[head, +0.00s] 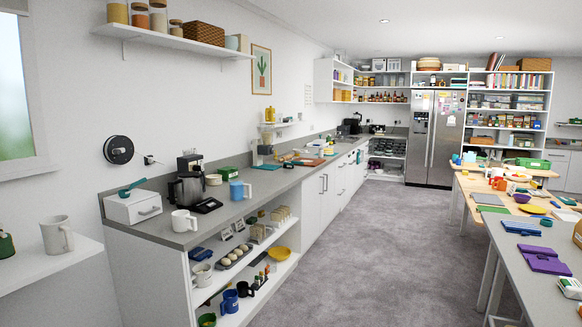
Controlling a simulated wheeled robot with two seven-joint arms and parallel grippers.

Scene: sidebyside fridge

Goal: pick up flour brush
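I cannot pick out a flour brush with certainty in the head view. A teal tool with a long handle (132,187) lies across the top of a white box (133,207) at the near left end of the grey counter. It is too small to tell whether it is a brush. Neither of my grippers shows in the head view.
The long counter (262,184) holds a coffee machine (188,180), a white mug (183,221) and a blue mug (237,190). Open shelves sit below. Cluttered tables (545,262) stand at right. The grey floor (370,250) between is clear to the fridge (434,138).

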